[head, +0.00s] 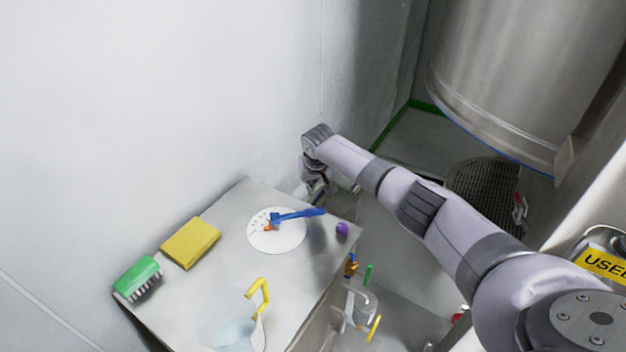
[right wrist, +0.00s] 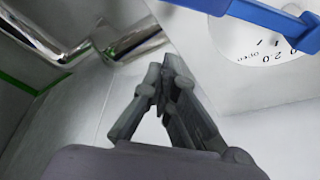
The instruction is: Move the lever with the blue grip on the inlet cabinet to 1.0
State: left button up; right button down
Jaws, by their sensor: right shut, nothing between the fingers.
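The lever with the blue grip (head: 300,214) is mounted over a round white dial (head: 285,242) on top of the grey inlet cabinet (head: 208,282). Its grip points right in the head view, and a small orange part shows near the pivot. My right gripper (head: 320,190) is at the cabinet's far edge, beyond the lever and apart from it. The right wrist view shows its fingers (right wrist: 158,82) shut and empty, with the blue lever (right wrist: 262,17) and part of the dial (right wrist: 255,48) at upper right. The lever's exact reading is not legible. My left gripper is out of view.
A large steel vessel (head: 520,70) stands at upper right, above a floor grate (head: 485,190).

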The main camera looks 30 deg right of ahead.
aim_at(297, 215)
jog(key=shift+s+f+p, duration=0.1)
jog(key=shift+f+p, duration=0.05)
jog(key=shift+p, duration=0.15)
jog(key=shift+s+p, duration=0.4)
jog(key=shift+s+a+p, duration=0.2)
jog(key=shift+s+p, duration=0.35)
jog(key=shift+s, duration=0.2)
jog(key=shift+s+a+p, duration=0.2)
jog(key=shift+s+p, duration=0.1)
jog(key=shift+s, duration=0.35)
jog(key=shift+f, duration=0.1)
jog(key=shift+a, duration=0.2)
